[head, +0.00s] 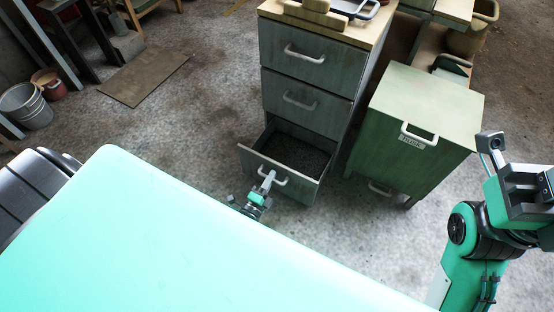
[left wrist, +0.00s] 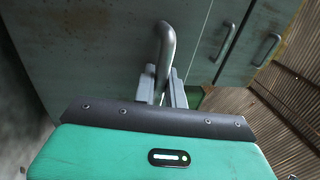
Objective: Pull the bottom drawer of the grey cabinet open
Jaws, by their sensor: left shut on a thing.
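The grey cabinet (head: 310,70) has a column of drawers with pale bar handles. Its bottom drawer (head: 284,176) stands pulled out, with its dark, empty-looking inside showing; the drawers above are shut. My left gripper (head: 268,180) is shut on the bottom drawer's handle (head: 284,180). In the left wrist view the handle (left wrist: 166,45) runs between the two fingers of the left gripper (left wrist: 163,88), in front of the drawer face. My right gripper (head: 521,160) is at the right edge, away from the cabinet, its fingers apart and nothing seen between them.
A green cabinet (head: 425,105) with handles stands close to the right of the grey cabinet. Things lie on the grey cabinet's wooden top (head: 275,9). Buckets (head: 25,105) and a flat brown mat (head: 145,75) are at the left. The floor left of the drawer is clear.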

